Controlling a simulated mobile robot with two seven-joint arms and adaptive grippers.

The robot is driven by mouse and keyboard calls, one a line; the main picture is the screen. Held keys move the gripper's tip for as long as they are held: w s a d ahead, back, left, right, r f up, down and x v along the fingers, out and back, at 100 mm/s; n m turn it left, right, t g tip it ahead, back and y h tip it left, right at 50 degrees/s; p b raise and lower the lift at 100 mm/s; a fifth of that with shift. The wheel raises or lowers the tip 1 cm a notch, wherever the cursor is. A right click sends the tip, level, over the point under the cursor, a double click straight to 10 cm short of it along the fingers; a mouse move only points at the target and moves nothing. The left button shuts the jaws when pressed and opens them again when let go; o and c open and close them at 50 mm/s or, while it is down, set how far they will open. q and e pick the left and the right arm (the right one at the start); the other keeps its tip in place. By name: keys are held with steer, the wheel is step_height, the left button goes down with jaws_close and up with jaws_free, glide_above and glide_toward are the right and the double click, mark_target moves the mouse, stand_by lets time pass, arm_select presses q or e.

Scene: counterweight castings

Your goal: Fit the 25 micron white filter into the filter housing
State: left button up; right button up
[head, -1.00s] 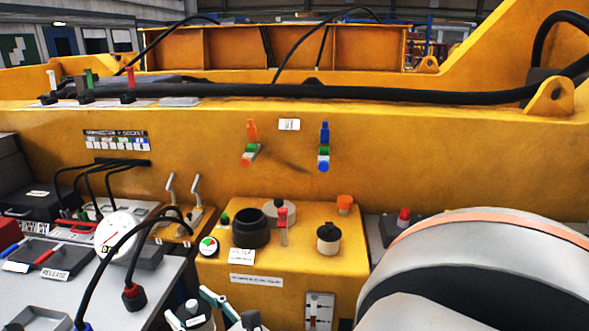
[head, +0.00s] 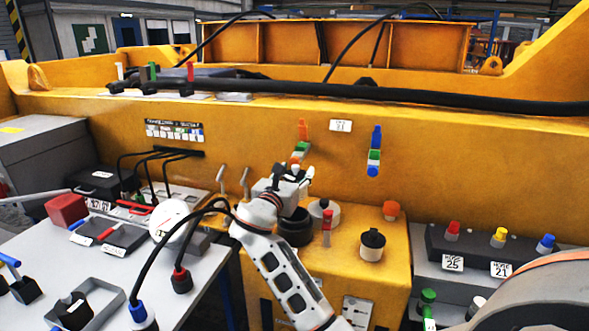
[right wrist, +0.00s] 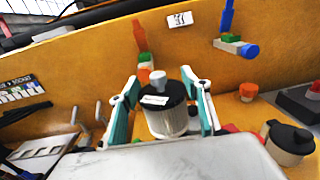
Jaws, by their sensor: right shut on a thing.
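My right gripper (head: 296,178) is raised above the yellow block, above and slightly behind the open black round housing (head: 295,230). In the right wrist view its two teal-edged fingers (right wrist: 165,112) are shut on a white cylindrical filter (right wrist: 166,123) with a black top, a grey knob and a small label too small to read. The filter looks about upright there; in the head view the gripper mostly hides it. The housing is not clearly visible in the wrist view. My left gripper is not in view.
A pale canister with a black cap (head: 372,244) stands right of the housing. A red-topped post (head: 326,226), a grey round lid (head: 322,212) and an orange cap (head: 391,210) are near. Levers (head: 245,182) and black hoses (head: 150,250) lie left.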

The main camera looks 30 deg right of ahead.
steer(key=shift+w+r, duration=0.15)
steer(key=shift+r, duration=0.1)
steer(key=shift+d, duration=0.1)
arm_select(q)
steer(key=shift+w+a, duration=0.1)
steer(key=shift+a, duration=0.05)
arm_select(e)
steer(key=shift+f, duration=0.75)
steer(key=shift+f+b, duration=0.7)
steer(key=shift+f, duration=1.45)
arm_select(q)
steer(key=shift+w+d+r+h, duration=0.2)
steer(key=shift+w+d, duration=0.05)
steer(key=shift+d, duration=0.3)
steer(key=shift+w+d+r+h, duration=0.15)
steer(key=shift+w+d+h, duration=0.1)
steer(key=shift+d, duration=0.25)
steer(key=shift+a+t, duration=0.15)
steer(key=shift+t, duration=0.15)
